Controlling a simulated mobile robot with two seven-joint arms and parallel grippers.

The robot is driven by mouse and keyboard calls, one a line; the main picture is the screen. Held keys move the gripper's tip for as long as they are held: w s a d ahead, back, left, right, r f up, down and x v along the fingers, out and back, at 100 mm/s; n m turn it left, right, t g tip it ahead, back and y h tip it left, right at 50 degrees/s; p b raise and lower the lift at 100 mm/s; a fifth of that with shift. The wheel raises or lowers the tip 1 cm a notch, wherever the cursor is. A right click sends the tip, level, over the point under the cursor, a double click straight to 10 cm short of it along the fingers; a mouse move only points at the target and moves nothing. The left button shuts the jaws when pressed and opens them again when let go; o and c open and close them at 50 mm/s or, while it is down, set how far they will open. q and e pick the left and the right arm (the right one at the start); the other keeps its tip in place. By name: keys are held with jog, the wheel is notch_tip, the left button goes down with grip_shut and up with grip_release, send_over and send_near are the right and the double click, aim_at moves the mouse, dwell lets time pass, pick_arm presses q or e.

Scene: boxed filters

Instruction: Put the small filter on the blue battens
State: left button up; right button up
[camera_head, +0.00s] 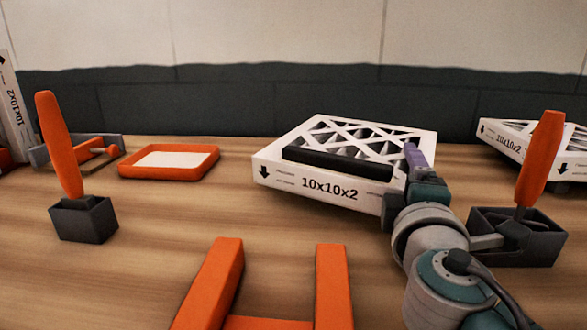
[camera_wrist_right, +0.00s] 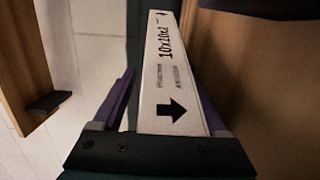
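A white filter with a lattice top and the label "10x10x2" (camera_head: 268,173) lies flat at the centre of the head view. A black bar (camera_head: 335,163) lies along its front top edge. My right gripper (camera_head: 408,170) is at its right corner. In the right wrist view, the filter's labelled side (camera_wrist_right: 168,75) stands between the spread purple fingers (camera_wrist_right: 165,100). A gap shows beside the left finger; contact at the right one is unclear. Two battens (camera_head: 333,285) at the front are orange; no blue ones show. My left gripper is out of view.
Another "10x10x2" filter (camera_head: 498,133) lies at the right edge; a labelled one (camera_head: 17,100) stands at the left edge. Orange upright paddles stand in dark blocks (camera_head: 84,220) on both sides. An orange tray (camera_head: 195,165) lies back left. The front-left wood is clear.

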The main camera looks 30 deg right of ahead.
jog(key=shift+o, duration=0.7)
jog(key=shift+r, duration=0.1)
jog(key=shift+r+p, duration=0.25)
jog(key=shift+p, duration=0.1)
jog(key=b+v, duration=0.1)
jog(key=v, duration=0.4)
jog(key=b+v, duration=0.1)
jog(key=v, duration=0.5)
jog(key=shift+s+a+f, duration=0.1)
jog(key=shift+f, duration=0.1)
jog(key=shift+s+a, duration=0.25)
jog(key=shift+s, duration=0.05)
jog(key=shift+r, duration=0.1)
